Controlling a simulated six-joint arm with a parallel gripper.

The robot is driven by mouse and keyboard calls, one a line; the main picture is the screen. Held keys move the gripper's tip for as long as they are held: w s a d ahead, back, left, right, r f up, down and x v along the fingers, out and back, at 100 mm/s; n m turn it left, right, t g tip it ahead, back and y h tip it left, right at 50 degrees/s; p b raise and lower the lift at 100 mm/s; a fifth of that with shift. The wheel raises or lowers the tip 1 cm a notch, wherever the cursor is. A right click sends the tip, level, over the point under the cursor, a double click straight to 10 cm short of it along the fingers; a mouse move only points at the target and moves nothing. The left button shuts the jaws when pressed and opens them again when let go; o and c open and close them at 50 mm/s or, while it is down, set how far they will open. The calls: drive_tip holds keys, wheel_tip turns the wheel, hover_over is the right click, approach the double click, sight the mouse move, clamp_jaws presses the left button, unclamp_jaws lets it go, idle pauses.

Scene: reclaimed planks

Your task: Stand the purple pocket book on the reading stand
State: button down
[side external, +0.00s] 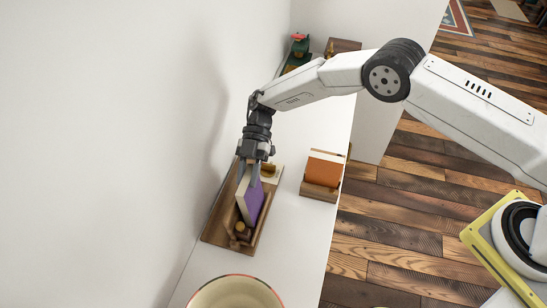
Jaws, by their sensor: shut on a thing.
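The purple pocket book (254,206) stands upright, its purple cover facing right and its pale page edges toward the left. My gripper (249,178) points down from above and is shut on the book's upper part. The book is in or just above a brown wooden holder (216,232) with rounded knobs at its near end; I cannot tell whether its lower edge touches the wood. A small wooden stand (319,191) to the right holds an orange book (325,169). I cannot tell for sure which wooden piece is the reading stand.
A small brass-coloured object (268,171) is behind the purple book. Green and red items (299,45) stand at the far end. The wall (110,150) is close on the left.

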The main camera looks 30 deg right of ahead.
idle(0.3)
drive_tip(key=shift+c, duration=0.2)
unclamp_jaws()
drive_tip(key=shift+r, duration=0.1)
drive_tip(key=shift+w+a+r, duration=0.15)
drive_tip(key=shift+r, duration=1.8)
drive_tip(key=shift+w+a+r, duration=0.15)
drive_tip(key=shift+r, duration=1.75)
drive_tip(key=shift+r, duration=0.1)
